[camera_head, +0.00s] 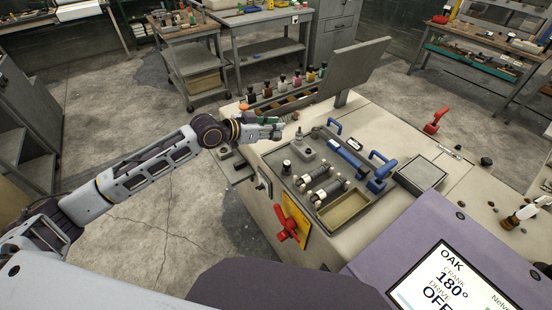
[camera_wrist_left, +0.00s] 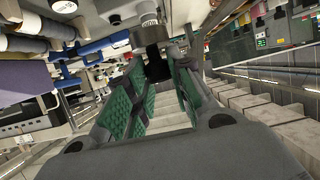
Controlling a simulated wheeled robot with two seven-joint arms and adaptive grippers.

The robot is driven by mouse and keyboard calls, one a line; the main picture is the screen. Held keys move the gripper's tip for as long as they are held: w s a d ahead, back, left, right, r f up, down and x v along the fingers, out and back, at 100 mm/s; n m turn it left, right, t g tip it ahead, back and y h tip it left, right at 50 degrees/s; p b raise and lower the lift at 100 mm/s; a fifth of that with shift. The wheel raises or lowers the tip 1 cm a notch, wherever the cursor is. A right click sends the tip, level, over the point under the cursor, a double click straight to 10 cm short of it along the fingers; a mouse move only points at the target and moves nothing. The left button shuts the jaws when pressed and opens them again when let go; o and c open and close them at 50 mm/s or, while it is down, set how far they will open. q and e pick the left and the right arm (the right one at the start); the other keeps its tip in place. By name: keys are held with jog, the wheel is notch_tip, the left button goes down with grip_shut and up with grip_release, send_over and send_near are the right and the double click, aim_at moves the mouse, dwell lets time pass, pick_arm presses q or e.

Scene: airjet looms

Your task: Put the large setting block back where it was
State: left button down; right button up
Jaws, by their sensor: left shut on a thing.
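My left gripper (camera_head: 266,130) reaches in from the left above the far left edge of the loom bench. In the left wrist view its green-padded fingers (camera_wrist_left: 165,85) are closed on a dark block, which I take for the large setting block (camera_wrist_left: 155,62); a pale ribbed knob shows above it. The block is mostly hidden in the head view, and its size is hard to judge. A grey block with a knob (camera_head: 306,151) stands in the dark tray (camera_head: 277,183) on the bench, with a small dark-knobbed piece (camera_head: 286,167) nearby. My right gripper is not in view.
Blue-handled tools (camera_head: 346,157), metal rollers (camera_head: 325,185) and a brown compartment (camera_head: 345,211) fill the tray area. Several small bottles (camera_head: 283,84) stand behind my gripper, below an upright grey panel (camera_head: 350,70). A red handle (camera_head: 287,226) sticks out at the bench front.

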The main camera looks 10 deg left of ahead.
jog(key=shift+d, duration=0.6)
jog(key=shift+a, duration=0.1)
pick_arm(q)
jog(key=shift+f, duration=0.5)
notch_tip(320, 180, down, 5)
jog(key=shift+f, duration=0.1)
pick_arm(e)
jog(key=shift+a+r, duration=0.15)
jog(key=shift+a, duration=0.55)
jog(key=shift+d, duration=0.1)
